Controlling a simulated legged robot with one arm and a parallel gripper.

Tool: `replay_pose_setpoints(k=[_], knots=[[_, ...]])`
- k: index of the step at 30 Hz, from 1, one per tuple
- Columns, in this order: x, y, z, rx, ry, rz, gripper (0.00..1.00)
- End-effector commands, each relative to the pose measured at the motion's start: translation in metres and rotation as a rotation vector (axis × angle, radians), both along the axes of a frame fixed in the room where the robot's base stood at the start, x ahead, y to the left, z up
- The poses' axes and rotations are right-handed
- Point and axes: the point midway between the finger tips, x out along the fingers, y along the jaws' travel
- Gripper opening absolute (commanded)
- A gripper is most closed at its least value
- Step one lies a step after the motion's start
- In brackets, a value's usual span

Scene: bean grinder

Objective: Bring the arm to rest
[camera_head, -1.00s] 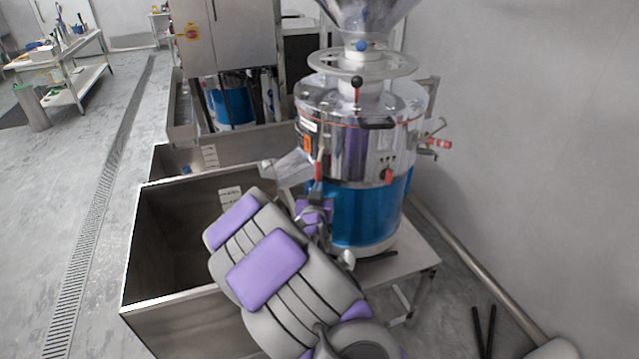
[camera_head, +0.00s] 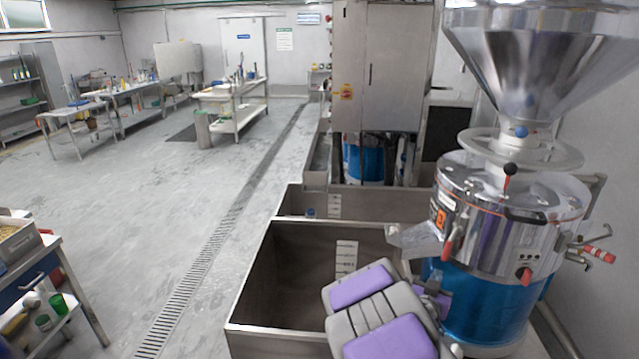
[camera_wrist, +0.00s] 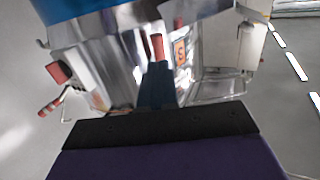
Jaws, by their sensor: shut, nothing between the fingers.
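My arm with grey links and purple pads rises from the bottom of the head view, in front of the bean grinder (camera_head: 490,290). My gripper (camera_wrist: 157,85) shows in the wrist view as dark shut fingers beyond a black bar, with nothing held. It points at the grinder's shiny metal body, close to a red-tipped lever (camera_wrist: 157,46). I cannot tell whether it touches the grinder. In the head view the gripper is mostly hidden behind my arm, beside the blue lower part of the grinder.
An open steel bin (camera_head: 262,283) stands left of the grinder, under its spout (camera_head: 415,238). A steel cabinet (camera_head: 380,70) is behind. A wall is close on the right. The floor (camera_head: 150,200) to the left is open, with a drain strip. A cart (camera_head: 65,290) stands at lower left.

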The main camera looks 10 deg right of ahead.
Motion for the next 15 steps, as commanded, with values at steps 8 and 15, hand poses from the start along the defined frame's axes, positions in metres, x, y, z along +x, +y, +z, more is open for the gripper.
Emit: replay_pose_setpoints(k=[8, 15], knots=[[-0.011, 0.029, -0.007, 0.187, 0.157, 0.003, 0.00], [-0.046, 0.097, -0.017, 0.418, 0.432, 0.080, 0.00]])
